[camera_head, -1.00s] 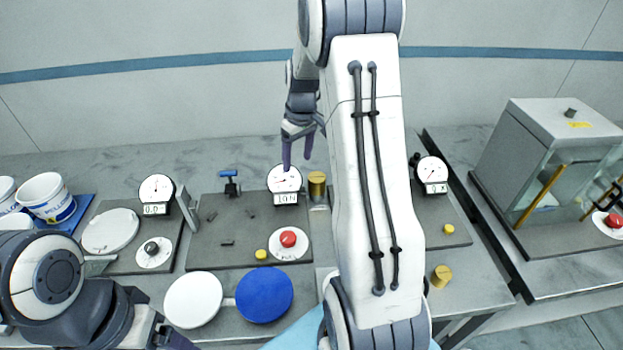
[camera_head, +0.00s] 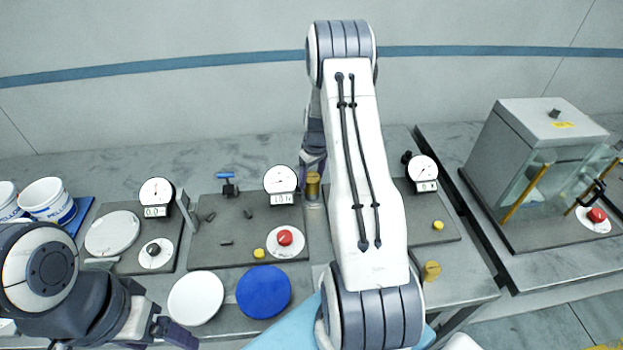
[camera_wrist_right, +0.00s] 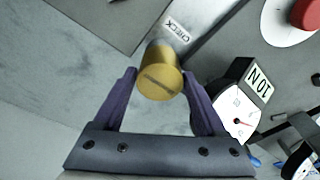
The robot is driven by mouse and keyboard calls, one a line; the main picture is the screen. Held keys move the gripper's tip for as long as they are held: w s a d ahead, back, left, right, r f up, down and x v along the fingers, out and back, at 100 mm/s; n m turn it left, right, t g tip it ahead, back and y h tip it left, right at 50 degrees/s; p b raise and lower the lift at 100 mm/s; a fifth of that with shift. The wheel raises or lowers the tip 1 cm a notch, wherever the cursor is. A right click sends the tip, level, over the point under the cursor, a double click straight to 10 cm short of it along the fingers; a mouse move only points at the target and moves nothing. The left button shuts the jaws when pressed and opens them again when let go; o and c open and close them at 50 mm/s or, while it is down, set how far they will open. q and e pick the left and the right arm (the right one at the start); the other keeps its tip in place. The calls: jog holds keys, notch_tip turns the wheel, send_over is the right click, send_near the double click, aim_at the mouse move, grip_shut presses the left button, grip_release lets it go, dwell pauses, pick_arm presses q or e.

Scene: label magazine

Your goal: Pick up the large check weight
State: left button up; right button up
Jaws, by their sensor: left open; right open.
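The large check weight (camera_head: 313,186) is a brass cylinder standing beside the 10 N dial gauge at the back of the bench. In the right wrist view the weight (camera_wrist_right: 159,80) shows its slotted end, next to a plate marked CHECK. My right gripper (camera_wrist_right: 160,98) is open, with one finger on each side of the weight. A gap shows on the left, and I cannot tell whether the right finger touches it. In the head view my right arm partly hides this gripper. My left gripper (camera_head: 178,335) is open and apart from the weight at the lower left.
The 10 N gauge (camera_head: 280,180) stands close to the weight. Another brass weight (camera_head: 432,271) is at the front right. A blue disc (camera_head: 263,291) and a white disc (camera_head: 196,298) lie in front. A glass-sided cabinet (camera_head: 545,140) stands at right.

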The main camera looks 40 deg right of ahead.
jog(key=shift+f, duration=0.45)
grip_shut()
jog(key=shift+w+r, duration=0.1)
jog(key=shift+w, duration=0.05)
